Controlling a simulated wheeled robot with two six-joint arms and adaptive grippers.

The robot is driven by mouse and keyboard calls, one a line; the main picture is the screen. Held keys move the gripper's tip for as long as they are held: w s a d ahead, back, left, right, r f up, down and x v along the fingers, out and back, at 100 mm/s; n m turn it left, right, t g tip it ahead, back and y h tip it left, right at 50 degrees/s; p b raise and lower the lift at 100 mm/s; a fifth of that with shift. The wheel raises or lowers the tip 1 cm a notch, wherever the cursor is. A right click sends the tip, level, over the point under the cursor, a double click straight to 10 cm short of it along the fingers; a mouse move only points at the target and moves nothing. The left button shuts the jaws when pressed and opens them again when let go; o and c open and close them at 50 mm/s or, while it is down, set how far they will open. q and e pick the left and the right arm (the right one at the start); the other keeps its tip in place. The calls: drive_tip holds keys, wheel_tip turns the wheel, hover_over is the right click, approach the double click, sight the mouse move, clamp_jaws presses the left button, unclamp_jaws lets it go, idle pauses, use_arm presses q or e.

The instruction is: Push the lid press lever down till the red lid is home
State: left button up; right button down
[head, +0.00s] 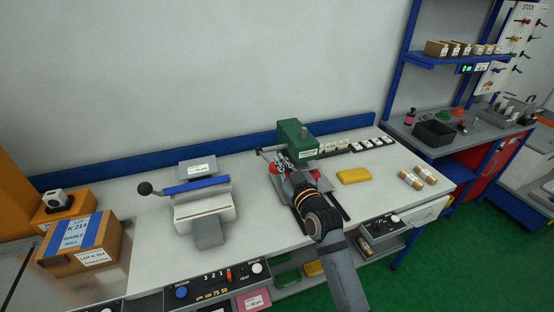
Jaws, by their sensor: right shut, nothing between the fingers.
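A green press head (292,133) stands at the back middle of the white bench. A thin lever with a dark tip (259,151) sticks out to its left. Red parts, which may be the red lid (274,168), show on both sides of my right gripper; I cannot tell how the lid sits. My right gripper (281,158) is shut and empty, in front of the press, close to the lever. Whether it touches the lever is unclear. My right wrist and arm hide much of the press base. My left gripper is out of view.
A device with a blue bar (195,186) and black ball handle (145,188) stands to the left. A yellow block (353,175) and small rolls (411,179) lie to the right. Cartons (82,244) stand far left. Bare bench lies between the device and press.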

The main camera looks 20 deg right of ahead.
sight(273, 164)
drive_tip(key=w, duration=0.2)
drive_tip(key=w+p, duration=0.1)
drive_tip(key=w, duration=0.3)
drive_tip(key=shift+a+r+p, duration=0.3)
drive_tip(key=shift+a+p, duration=0.05)
drive_tip(key=shift+p, duration=0.05)
drive_tip(key=f, duration=0.3)
drive_tip(key=shift+s+d+f, duration=0.25)
drive_tip(key=shift+s+d, duration=0.15)
drive_tip(key=shift+s+d+f, duration=0.1)
drive_tip(key=shift+s+f, duration=0.1)
drive_tip(key=shift+f, duration=0.05)
drive_tip(key=shift+w+f, duration=0.1)
